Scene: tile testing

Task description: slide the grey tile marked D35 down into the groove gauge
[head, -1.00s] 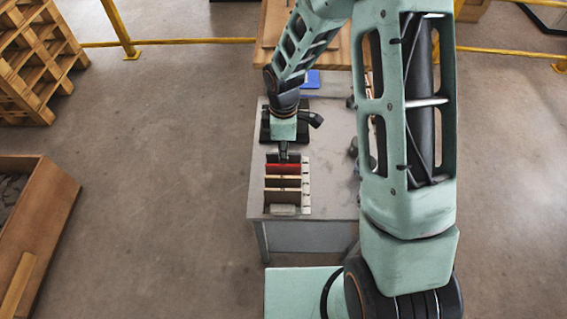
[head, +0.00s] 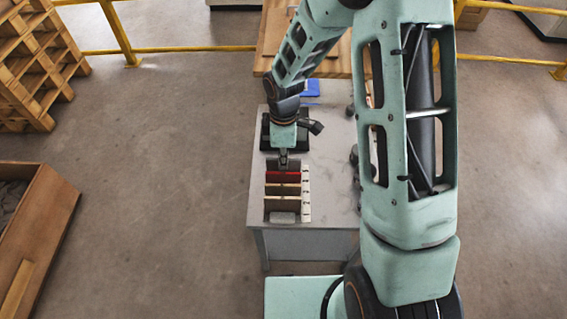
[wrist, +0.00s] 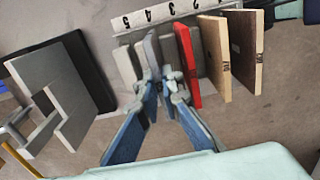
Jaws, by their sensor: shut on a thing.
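My gripper (wrist: 164,88) is over the far end of a tile rack, between its grey tiles and the red one. Its fingers are close together on a grey tile (wrist: 153,52), which is partly hidden by the fingertips. In the head view the gripper (head: 284,160) points down at the dark tile behind the red one. No D35 mark is readable. A grey stepped block with a slot (wrist: 58,105), apparently the groove gauge, stands apart at the left of the wrist view, before a black plate.
The rack's white strip (wrist: 160,14) carries numbers. The grey table (head: 330,190) has bare room to the right of the rack. A blue item (head: 310,88) lies at the back.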

